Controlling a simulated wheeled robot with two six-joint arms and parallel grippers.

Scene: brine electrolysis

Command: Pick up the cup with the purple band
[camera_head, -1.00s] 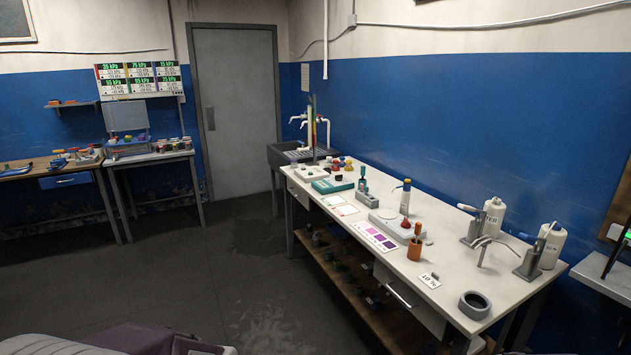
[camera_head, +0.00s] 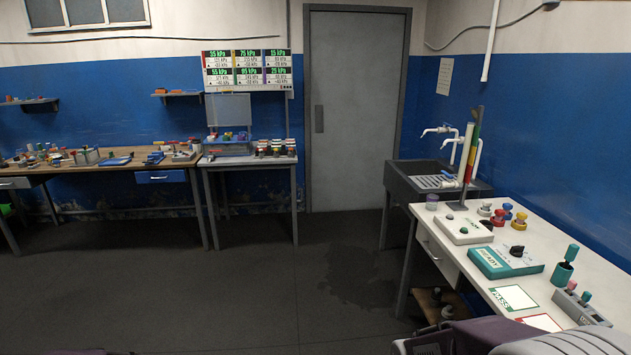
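No cup can be clearly made out as the one with the purple band. A small jar-like thing with a purplish top (camera_head: 432,201) stands at the back left corner of the white bench (camera_head: 590,262); I cannot tell whether it is a cup. Several small dark cups with coloured bands or tops (camera_head: 276,149) stand on the narrow grey table (camera_head: 222,161) against the far wall, too small to read each colour. Parts of my arms show at the bottom edge, but neither gripper is in view.
A grey sink (camera_head: 400,180) stands behind the white bench. The bench holds a teal box (camera_head: 505,262), a green bottle (camera_head: 562,272) and red, blue and yellow jars (camera_head: 507,211). A wooden workbench (camera_head: 100,168) is at the left.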

